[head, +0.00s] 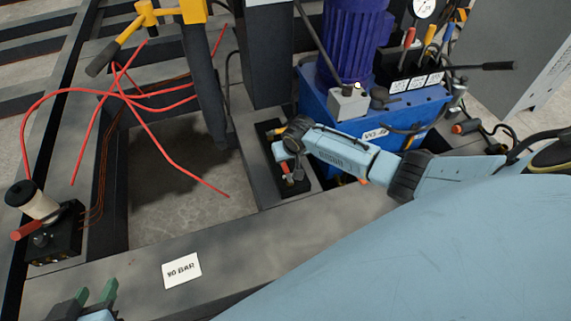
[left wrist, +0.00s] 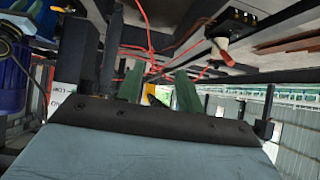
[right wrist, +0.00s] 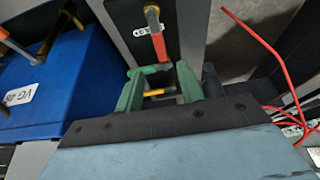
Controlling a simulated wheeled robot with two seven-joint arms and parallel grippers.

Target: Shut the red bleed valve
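A red lever (head: 285,170) sits on a dark plate beside the blue pump unit, partly hidden by my right arm. In the right wrist view a red lever (right wrist: 158,46) hangs from a brass fitting, its lower end near the gap between my green fingers. My right gripper (right wrist: 158,82) is open around that space, with a yellow handle (right wrist: 158,92) also showing there. I cannot tell whether it touches either. A second red handle (head: 27,229) is on the black block at the far left. My left gripper (head: 86,297) is open and empty at the lower left.
The blue pump unit (head: 318,98) with its purple motor (head: 352,45) stands just behind my right arm. Loose red hoses (head: 160,105) cross the frame opening. A 90 BAR card (head: 182,270) lies on the front beam. A yellow-headed post (head: 203,75) rises at the upper left.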

